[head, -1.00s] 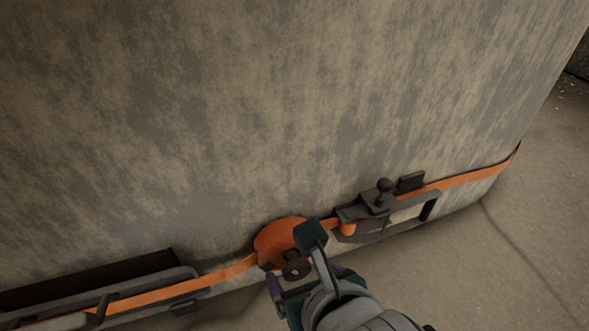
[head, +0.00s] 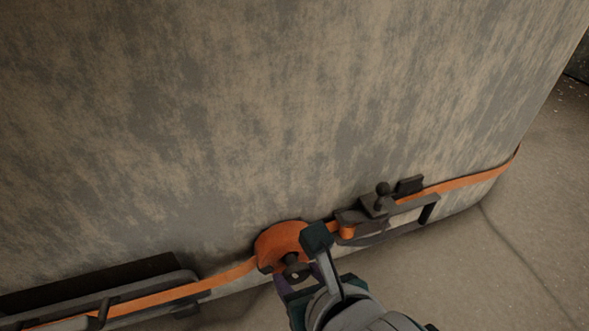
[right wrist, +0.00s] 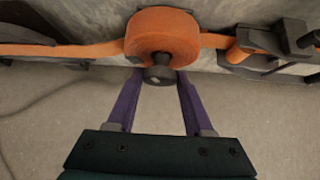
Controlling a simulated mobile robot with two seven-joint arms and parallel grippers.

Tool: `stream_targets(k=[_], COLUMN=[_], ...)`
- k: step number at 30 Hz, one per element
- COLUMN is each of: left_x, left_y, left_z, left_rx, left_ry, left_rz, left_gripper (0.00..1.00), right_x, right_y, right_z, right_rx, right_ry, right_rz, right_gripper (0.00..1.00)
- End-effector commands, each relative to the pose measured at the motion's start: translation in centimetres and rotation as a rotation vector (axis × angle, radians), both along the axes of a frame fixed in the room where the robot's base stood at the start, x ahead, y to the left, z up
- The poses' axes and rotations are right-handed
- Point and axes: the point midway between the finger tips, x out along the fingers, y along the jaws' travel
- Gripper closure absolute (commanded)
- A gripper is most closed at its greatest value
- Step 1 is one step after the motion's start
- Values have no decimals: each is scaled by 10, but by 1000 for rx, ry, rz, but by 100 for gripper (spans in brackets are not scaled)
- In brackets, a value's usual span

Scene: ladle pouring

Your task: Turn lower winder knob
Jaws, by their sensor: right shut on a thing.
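The orange winder reel (head: 285,240) is on the strap along the lower part of the wall. It also shows at the top of the right wrist view (right wrist: 163,36). Its dark round knob (right wrist: 160,75) sticks out below the reel, towards my right gripper. My right gripper (right wrist: 159,80) has its two purple fingers on either side of the knob and is shut on it. In the head view my right gripper (head: 292,274) comes up from below, and its wrist hides part of the reel's right side and the knob. My left gripper is not in view.
An orange strap (head: 465,182) runs along the wall. A dark clamp with a ball-topped lever (head: 382,190) sits right of the reel, close to my wrist. A long dark bracket (head: 150,290) lies at the left. The floor (head: 530,240) at the right is clear.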

Motion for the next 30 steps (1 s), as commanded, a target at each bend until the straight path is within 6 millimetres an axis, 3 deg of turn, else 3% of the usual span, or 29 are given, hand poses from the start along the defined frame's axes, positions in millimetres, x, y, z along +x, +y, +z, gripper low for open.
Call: stream_targets(k=[10, 21, 30], left_x=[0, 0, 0], left_y=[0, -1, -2], left_z=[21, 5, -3], left_rx=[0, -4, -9], left_ry=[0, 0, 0], left_rz=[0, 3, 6], left_gripper=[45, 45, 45], right_x=[2, 2, 2], right_y=[-7, -8, -7], right_z=[0, -5, -4], right_rx=[186, 433, 535], right_ry=[66, 143, 177], right_rz=[5, 1, -3], right_gripper=[100, 100, 100])
